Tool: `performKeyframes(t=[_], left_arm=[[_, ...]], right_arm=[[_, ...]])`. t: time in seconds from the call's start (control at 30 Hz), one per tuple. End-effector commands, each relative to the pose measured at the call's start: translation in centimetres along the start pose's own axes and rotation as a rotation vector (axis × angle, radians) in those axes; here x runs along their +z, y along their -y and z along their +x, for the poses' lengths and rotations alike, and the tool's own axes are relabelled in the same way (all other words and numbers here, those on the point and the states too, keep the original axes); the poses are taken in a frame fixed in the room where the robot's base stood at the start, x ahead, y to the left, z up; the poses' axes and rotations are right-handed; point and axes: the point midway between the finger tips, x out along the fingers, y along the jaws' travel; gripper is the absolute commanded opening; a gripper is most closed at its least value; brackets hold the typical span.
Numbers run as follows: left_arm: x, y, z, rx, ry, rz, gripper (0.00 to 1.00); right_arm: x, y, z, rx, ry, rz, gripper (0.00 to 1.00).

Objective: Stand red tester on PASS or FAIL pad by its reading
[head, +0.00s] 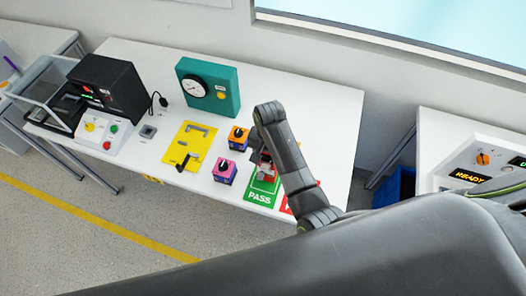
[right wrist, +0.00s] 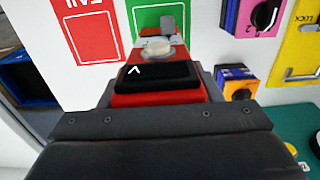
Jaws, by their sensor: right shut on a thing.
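The red tester (right wrist: 160,99) is in my right gripper, seen close in the right wrist view. It has a black panel with a white mark and a pale round knob at its far end. My right gripper (head: 262,155) is shut on it, over the green PASS pad (head: 258,197). In the head view my arm hides most of the tester. I cannot tell whether it touches the pad. The red FAIL pad (right wrist: 90,35) lies beside the PASS pad and is partly covered by my arm in the head view. My left gripper is not in view.
A purple switch box (head: 225,172) and an orange switch box (head: 238,137) stand left of the pads. A yellow plate (head: 190,146), a teal gauge box (head: 208,88) and a black machine (head: 108,88) stand farther left. The white table is bare at the right back.

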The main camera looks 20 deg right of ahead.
Motion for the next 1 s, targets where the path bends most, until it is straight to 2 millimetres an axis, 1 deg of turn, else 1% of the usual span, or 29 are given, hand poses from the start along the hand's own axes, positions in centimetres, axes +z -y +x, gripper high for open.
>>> performKeyframes(t=[0.03,0.1,0.37,0.4,0.57,0.87,1.0], left_arm=[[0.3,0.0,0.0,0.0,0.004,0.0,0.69],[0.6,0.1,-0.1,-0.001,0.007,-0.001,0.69],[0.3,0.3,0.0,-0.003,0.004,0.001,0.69],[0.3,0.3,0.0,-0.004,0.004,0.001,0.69],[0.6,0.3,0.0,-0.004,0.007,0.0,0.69],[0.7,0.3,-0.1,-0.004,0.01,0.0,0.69],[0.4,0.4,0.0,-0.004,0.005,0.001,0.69]], right_arm=[[0.3,-0.5,0.7,0.001,0.001,0.003,0.2],[0.5,-0.7,1.1,0.0,-0.001,0.004,0.2],[0.4,-0.7,1.2,-0.001,-0.001,0.003,0.2],[0.5,-0.7,1.3,0.0,0.0,0.004,0.59],[0.4,-0.7,1.3,0.0,-0.001,0.004,0.8],[0.4,-0.7,1.1,0.0,-0.001,0.004,0.8],[-0.1,0.1,-0.2,-0.003,-0.004,-0.001,0.8]])
